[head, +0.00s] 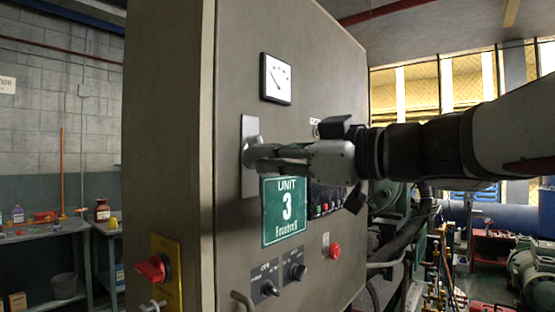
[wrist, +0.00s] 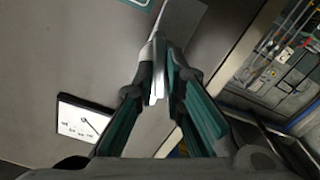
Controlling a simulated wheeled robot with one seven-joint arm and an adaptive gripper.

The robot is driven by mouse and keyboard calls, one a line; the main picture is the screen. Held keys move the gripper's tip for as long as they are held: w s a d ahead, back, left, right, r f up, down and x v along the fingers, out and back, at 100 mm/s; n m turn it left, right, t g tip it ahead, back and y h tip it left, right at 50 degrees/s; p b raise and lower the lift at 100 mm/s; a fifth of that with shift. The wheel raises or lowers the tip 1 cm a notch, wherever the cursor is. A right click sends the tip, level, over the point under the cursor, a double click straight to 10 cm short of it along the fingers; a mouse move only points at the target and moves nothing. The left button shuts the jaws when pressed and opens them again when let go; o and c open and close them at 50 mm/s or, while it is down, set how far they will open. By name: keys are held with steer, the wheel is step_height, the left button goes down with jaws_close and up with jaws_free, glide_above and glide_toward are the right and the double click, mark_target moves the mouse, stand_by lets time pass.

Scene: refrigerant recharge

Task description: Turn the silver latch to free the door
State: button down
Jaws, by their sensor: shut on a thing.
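The silver latch (head: 250,146) sits on a grey plate (head: 249,184) near the left edge of the cabinet door (head: 240,50). My gripper (head: 258,156) reaches in from the right and is shut on the latch, hiding much of it. In the wrist view the latch (wrist: 158,77) shows as a bright strip between the fingertips of my gripper (wrist: 163,80), with its plate (wrist: 183,20) beyond. The door's front looks flush with the cabinet edge, and I see no gap.
Below my gripper are a green UNIT 3 sign (head: 284,211), black knobs (head: 269,289) and a red button (head: 335,251). A red rotary switch (head: 153,268) is on the cabinet's left side. Machinery (head: 530,270) stands at right.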

steer(key=shift+f+n+b, duration=0.1)
steer(key=shift+n+b, duration=2)
steer(key=shift+b, duration=3.05)
steer(key=shift+f+n+b, duration=0.1)
steer(key=shift+n+b, duration=1)
steer(key=shift+b, duration=1.45)
steer(key=shift+n+b, duration=1.2)
steer(key=shift+b, duration=0.85)
steer(key=shift+n+b, duration=1.6)
steer(key=shift+b, duration=0.9)
steer(key=c, duration=1.8)
jaws_free()
steer(key=shift+o, duration=0.2)
steer(key=b+v, duration=0.2)
steer(key=v, duration=0.7)
steer(key=shift+b, duration=0.4)
